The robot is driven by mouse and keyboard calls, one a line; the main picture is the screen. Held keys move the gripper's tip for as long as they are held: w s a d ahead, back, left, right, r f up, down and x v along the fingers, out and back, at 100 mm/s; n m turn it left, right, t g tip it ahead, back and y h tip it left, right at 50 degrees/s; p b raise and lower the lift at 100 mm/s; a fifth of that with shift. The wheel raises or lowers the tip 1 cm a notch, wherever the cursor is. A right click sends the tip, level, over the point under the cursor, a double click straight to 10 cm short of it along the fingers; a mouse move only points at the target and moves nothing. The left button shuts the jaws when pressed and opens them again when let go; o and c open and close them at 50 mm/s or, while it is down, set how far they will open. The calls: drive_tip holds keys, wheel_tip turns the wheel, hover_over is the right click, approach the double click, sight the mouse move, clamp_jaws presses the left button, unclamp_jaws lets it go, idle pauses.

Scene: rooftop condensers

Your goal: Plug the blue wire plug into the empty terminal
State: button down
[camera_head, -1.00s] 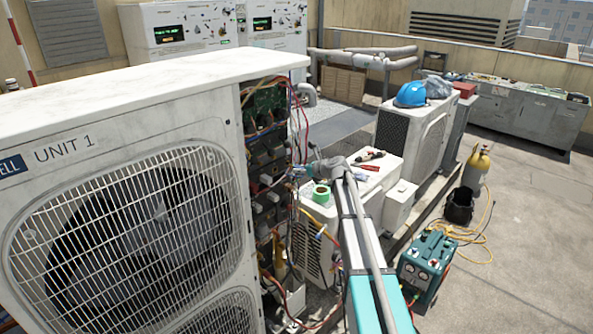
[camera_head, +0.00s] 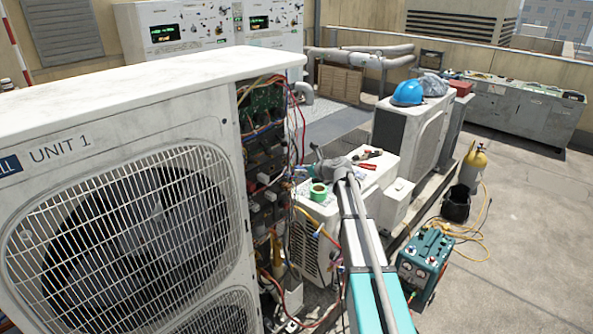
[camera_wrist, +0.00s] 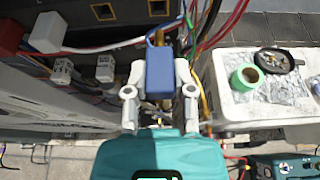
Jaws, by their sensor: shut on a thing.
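In the wrist view my gripper (camera_wrist: 159,90) is shut on the blue wire plug (camera_wrist: 160,77), with one finger on each side. The plug is apart from both in the picture. I cannot tell for sure which terminal is empty. White plugs (camera_wrist: 105,68) sit to the left. In the head view my gripper (camera_head: 302,171) is at the open side of the UNIT 1 condenser (camera_head: 120,150), small and partly hidden.
Loose red, white, blue and yellow wires (camera_wrist: 210,35) hang close around the plug. A green tape roll (camera_head: 318,190) and tools lie on a white unit (camera_head: 385,170) to the right. A teal machine (camera_head: 427,258) stands on the floor.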

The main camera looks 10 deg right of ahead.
drive_tip(key=shift+s+d, duration=0.55)
drive_tip(key=shift+s, duration=0.2)
drive_tip(key=c, duration=1.1)
unclamp_jaws()
drive_tip(key=shift+c, duration=0.2)
clamp_jaws()
drive_tip(key=s+a, duration=0.4)
drive_tip(key=s, duration=0.1)
drive_tip(key=shift+s, duration=0.1)
